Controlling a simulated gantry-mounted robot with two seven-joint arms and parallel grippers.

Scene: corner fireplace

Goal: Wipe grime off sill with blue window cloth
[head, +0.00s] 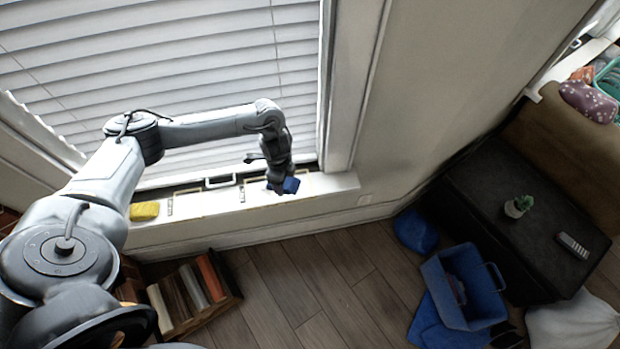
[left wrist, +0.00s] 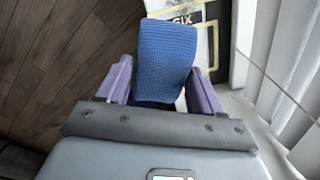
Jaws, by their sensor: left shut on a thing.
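The white window sill (head: 226,229) runs below the blinds in the head view. My left gripper (head: 279,186) is over the right part of the sill. It is shut on the blue window cloth (head: 291,185). In the left wrist view the cloth (left wrist: 166,58) stands out between the two purple fingers of the gripper (left wrist: 163,88), with the sill beyond it. A label with dark lettering (left wrist: 184,18) shows partly behind the cloth. I cannot tell whether the cloth touches the sill. No grime is clearly visible. My right gripper is in neither view.
A yellow sponge-like block (head: 145,211) lies on the sill's left part. White blinds (head: 170,60) hang behind. A wooden crate (head: 193,295) stands on the floor below.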

